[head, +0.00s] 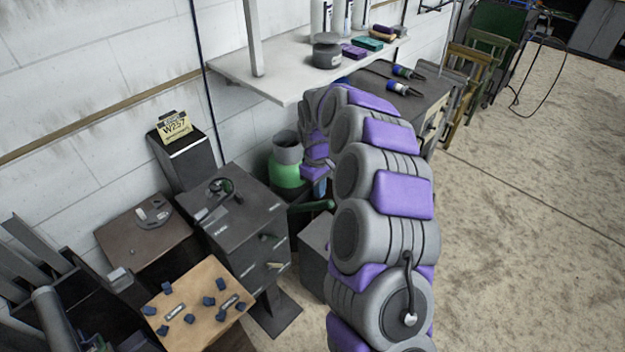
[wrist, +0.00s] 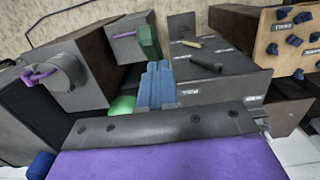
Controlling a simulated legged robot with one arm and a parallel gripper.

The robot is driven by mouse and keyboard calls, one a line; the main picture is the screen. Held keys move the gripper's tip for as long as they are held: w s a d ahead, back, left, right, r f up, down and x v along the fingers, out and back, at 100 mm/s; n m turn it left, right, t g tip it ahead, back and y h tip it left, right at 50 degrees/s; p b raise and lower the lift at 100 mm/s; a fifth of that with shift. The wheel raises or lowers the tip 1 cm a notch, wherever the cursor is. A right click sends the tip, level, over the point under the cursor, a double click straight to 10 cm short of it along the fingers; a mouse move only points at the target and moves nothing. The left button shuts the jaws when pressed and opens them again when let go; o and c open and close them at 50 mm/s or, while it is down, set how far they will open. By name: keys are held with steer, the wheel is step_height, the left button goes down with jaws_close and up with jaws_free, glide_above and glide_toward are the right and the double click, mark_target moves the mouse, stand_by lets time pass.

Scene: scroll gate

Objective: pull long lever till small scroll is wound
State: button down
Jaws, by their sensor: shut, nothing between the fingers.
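A dark green bar (head: 312,207), which looks like the long lever, sticks out to the right from a dark grey cabinet (head: 240,215) in the head view. In the wrist view a dark green block-like end (wrist: 150,42) shows just beyond my fingertips; it may be the same lever. My gripper (wrist: 158,68) has blue fingers, shut and empty, close to that green end; I cannot tell if they touch. In the head view my arm hides most of the gripper, with a bit of blue finger (head: 320,187) showing. I cannot pick out the small scroll.
A green-and-grey canister (head: 287,165) stands behind the lever, under a white shelf (head: 285,80). A low grey box (head: 316,255) is below it. A tan board with blue knobs (head: 195,305) is at the front left. Open floor (head: 530,230) lies to the right.

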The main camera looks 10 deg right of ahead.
steer(key=shift+s+d+f, duration=0.3)
steer(key=shift+d+f, duration=0.05)
steer(key=shift+d, duration=0.25)
steer(key=shift+a, duration=0.4)
steer(key=s+d+f+t+y+b, duration=0.1)
steer(key=s+d+f, duration=0.2)
steer(key=s+f, duration=0.1)
steer(key=shift+s+d+f+t, duration=0.2)
steer(key=shift+f+t, duration=0.1)
steer(key=shift+f, duration=0.15)
